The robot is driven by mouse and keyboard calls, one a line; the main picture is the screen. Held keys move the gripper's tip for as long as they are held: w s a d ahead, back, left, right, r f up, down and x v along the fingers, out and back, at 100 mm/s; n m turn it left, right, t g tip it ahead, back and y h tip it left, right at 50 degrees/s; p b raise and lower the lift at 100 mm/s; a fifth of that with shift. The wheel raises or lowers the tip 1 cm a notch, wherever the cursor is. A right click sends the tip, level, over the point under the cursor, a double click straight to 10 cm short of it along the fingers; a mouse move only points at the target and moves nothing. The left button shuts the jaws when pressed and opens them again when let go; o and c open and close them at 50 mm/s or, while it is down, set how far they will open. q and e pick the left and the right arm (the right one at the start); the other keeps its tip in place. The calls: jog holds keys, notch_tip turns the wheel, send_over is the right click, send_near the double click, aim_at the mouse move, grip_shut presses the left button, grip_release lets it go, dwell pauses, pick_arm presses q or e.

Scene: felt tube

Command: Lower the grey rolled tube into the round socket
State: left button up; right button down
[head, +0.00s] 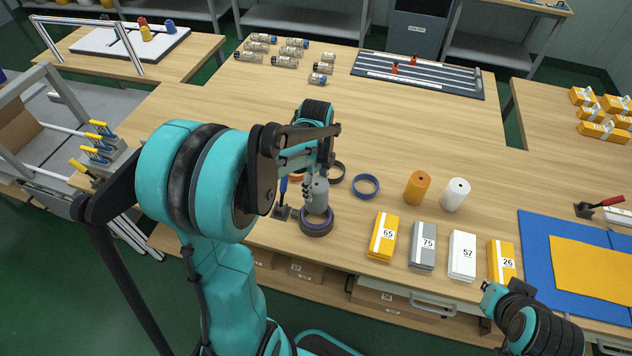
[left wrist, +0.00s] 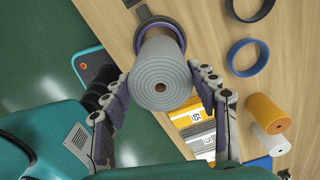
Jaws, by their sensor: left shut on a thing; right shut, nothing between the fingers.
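The grey rolled tube (head: 318,200) stands roughly upright over the round socket (head: 316,229), which has a purple rim. In the left wrist view the tube (left wrist: 160,75) shows its spiral end, and part of the purple-rimmed socket (left wrist: 138,20) shows behind it. My left gripper (left wrist: 165,90) is shut on the tube, one finger on each side; in the head view it is partly hidden by my arm. I cannot tell whether the tube's lower end is inside the rim or just above it. My right gripper (head: 490,294) is shut and empty at the lower right.
A blue-handled clamp (head: 282,211) stands just left of the socket. A blue ring (head: 365,186), a dark ring (head: 338,172), an orange roll (head: 417,187) and a white roll (head: 455,194) are to the right. Numbered boxes (head: 423,252) line the front edge. The table's middle is clear.

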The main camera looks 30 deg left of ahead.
pick_arm(q)
jog(key=shift+f+b, duration=3.55)
jog(key=shift+f, duration=1.25)
jog(key=o, duration=1.7)
jog(key=shift+o, duration=0.2)
notch_tip(320, 180, up, 12)
jog(key=shift+r, duration=0.1)
jog(key=s+d+f+n+t+b, duration=0.2)
jog(key=s+d+n+t, duration=0.5)
jog(key=n, duration=1.1)
jog(key=shift+s+d+f+b, duration=0.4)
jog(key=shift+s+d+f, duration=0.15)
jog(key=shift+s+d, duration=1.45)
